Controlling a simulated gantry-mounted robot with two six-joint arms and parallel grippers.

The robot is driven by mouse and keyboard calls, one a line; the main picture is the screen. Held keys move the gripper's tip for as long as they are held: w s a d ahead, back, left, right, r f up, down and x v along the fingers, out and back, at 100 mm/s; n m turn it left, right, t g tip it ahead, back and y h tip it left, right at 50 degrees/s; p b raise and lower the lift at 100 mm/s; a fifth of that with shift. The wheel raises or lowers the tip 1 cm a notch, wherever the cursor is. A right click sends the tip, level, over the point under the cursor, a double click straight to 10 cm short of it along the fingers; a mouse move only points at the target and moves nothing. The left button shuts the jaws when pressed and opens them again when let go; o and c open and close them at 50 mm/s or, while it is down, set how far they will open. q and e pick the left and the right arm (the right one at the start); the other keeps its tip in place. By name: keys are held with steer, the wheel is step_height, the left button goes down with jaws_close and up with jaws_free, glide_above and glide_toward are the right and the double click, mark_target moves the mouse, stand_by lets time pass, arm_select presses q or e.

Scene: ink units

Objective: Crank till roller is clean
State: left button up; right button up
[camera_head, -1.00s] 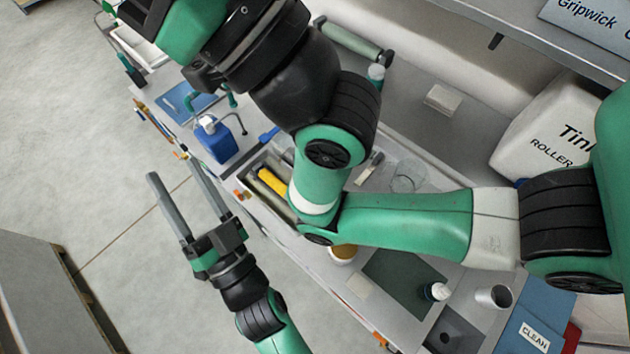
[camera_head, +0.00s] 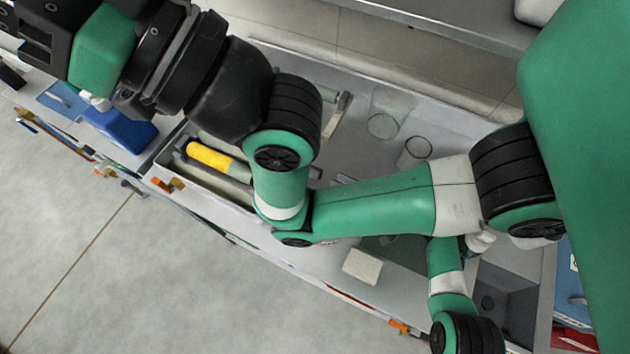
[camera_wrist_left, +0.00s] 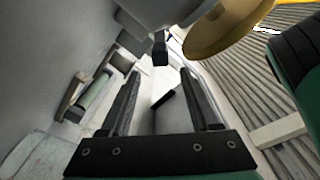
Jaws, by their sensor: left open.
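A yellow roller (camera_head: 210,157) lies in a pale tray (camera_head: 170,160) at the left of the bench in the head view. A pale green roller in a bracket shows in the left wrist view (camera_wrist_left: 97,92), left of my fingers. I cannot make out a crank. My left gripper (camera_wrist_left: 162,85) is open, with nothing held between its fingers. In the head view the left arm's wrist is at the upper left, and its fingertips are not clear. My right arm (camera_head: 455,300) is at the lower right. Its gripper is hidden or out of frame.
Clear glass vessels (camera_head: 390,112) stand behind the forearm. A cream block (camera_head: 362,265) lies near the front edge. A dark grey tray (camera_head: 508,295) is at the right.

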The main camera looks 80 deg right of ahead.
mark_target(321, 176)
arm_select(q)
steer(key=shift+y, duration=0.3)
steer(key=b+x, duration=0.1)
steer(key=x, duration=0.2)
steer(key=b+x, duration=0.2)
steer(key=x, duration=0.1)
steer(key=shift+w+a+f, duration=0.1)
steer(key=shift+f, duration=0.15)
steer(key=shift+w+d+r, duration=0.15)
steer(key=shift+w+d, duration=0.05)
steer(key=shift+w, duration=0.25)
jaws_close()
arm_select(e)
step_height(321, 176, down, 4)
stand_by(0.5)
